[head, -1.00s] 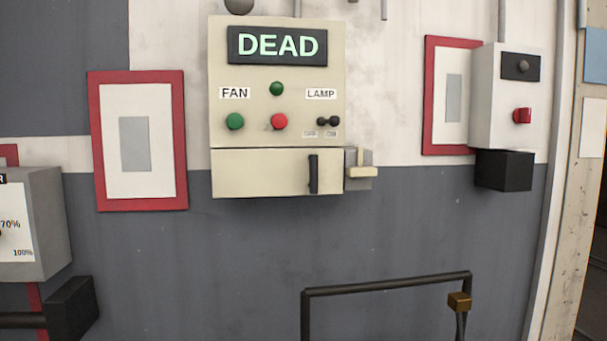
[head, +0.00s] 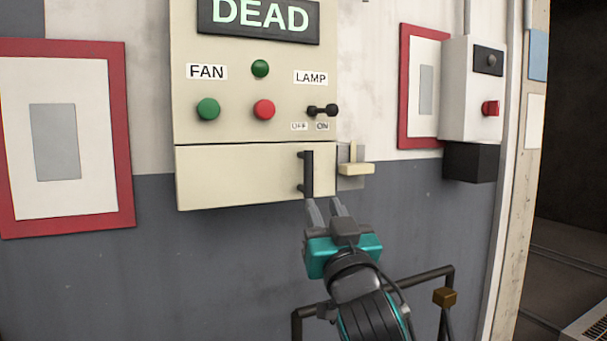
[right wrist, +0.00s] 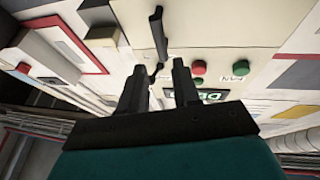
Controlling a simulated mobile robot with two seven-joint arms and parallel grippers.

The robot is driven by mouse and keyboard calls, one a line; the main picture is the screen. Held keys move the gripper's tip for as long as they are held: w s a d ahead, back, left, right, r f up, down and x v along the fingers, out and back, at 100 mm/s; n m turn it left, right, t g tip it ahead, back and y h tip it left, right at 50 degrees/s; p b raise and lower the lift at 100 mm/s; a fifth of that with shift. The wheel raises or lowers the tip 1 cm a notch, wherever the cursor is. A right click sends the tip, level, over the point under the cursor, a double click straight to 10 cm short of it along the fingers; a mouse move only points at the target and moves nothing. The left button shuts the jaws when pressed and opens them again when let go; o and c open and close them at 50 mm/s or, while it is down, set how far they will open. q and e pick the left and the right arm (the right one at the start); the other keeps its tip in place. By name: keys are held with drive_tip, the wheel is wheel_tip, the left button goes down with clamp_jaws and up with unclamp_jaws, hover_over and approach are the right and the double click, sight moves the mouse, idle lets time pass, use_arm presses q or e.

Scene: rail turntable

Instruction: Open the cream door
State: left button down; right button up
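The cream door (head: 240,178) is the lower front of a cream wall box and looks shut. It has a black vertical handle (head: 308,174) near its right edge. A cream latch block (head: 356,169) on a grey plate sits just right of the door. My right gripper (head: 326,204) is just below the handle, its two fingers apart and pointing up. In the right wrist view, the open gripper (right wrist: 160,85) has nothing between its fingers, and the handle (right wrist: 158,35) shows beyond them. Whether a fingertip touches the handle, I cannot tell. My left gripper is out of view.
Above the door is a cream panel (head: 222,84) with a DEAD display, buttons and a black lamp switch (head: 322,110). A white box (head: 470,90) with a red button hangs at right, above a black box (head: 470,163). A dark rail (head: 430,275) stands below.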

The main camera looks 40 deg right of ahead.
sight(310, 178)
drive_tip(key=p+x, duration=0.2)
drive_tip(key=x, duration=1)
drive_tip(key=shift+f, duration=0.1)
drive_tip(key=shift+c, duration=0.7)
clamp_jaws()
